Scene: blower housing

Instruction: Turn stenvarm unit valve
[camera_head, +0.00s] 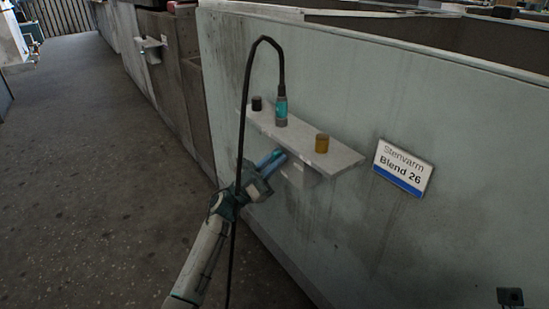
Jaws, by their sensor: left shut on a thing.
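The Stenvarm unit is a pale housing (340,85) with a label "Stenvarm Blend 26" (403,168). A small white shelf (345,157) juts from its side. On the shelf stand a black knob (257,103), a teal fitting (281,108) with a black hose, and an amber knob (322,143). My left gripper (271,161) is at the shelf's front edge, shut on a part there. Its blue fingers mostly hide that part, and I cannot tell its shape. A pale block (299,174) shows under the shelf.
The black hose (246,90) arches up from the teal fitting and hangs down past my left wrist. Another shelf (150,44) juts from a brown wall further back. The dark speckled floor (90,170) on the left is clear.

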